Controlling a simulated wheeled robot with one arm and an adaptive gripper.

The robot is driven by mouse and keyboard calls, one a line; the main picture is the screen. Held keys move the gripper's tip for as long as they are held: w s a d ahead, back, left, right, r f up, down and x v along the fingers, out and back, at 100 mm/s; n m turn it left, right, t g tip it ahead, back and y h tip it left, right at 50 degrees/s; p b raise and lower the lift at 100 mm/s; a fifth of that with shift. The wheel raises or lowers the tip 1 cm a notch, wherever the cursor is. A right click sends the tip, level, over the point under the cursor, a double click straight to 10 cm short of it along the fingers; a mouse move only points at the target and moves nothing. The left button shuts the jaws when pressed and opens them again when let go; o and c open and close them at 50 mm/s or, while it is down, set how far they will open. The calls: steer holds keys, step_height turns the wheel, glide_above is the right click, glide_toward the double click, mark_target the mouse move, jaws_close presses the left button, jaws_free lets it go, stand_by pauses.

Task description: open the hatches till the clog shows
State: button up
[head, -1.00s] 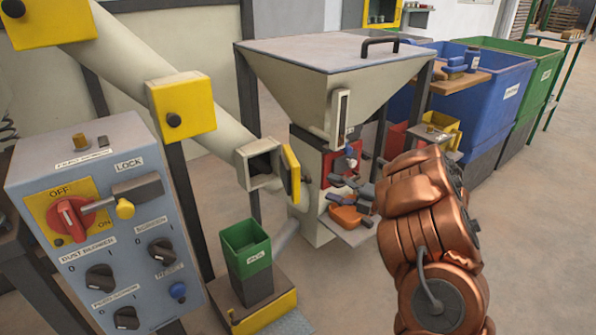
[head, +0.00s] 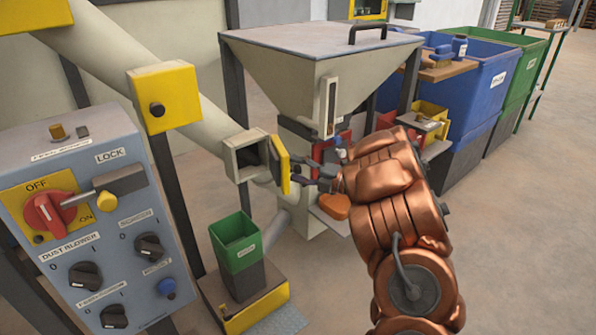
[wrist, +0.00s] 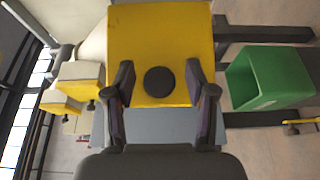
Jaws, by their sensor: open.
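The sloping pipe (head: 95,62) carries yellow hatches. The lowest hatch stands open, its yellow door (head: 281,165) swung out to the right of a square pale opening (head: 246,157). No clog is visible in that opening, though its depth is hard to see. The middle hatch (head: 163,97) and the top hatch (head: 32,14), cut by the picture edge, are shut. My gripper (head: 302,178) is just right of the open door. In the wrist view, my open fingers (wrist: 160,82) are either side of the black knob (wrist: 160,80) on a yellow door (wrist: 160,35); contact is unclear.
A control box (head: 85,220) with a red switch and knobs stands at the left front. A green bin (head: 235,243) stands below the open hatch. A hopper (head: 320,75) stands behind my gripper. Blue and green containers are at the back right. Floor at the right is clear.

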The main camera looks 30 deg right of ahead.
steer(key=shift+c, duration=0.2)
jaws_close()
stand_by(0.3)
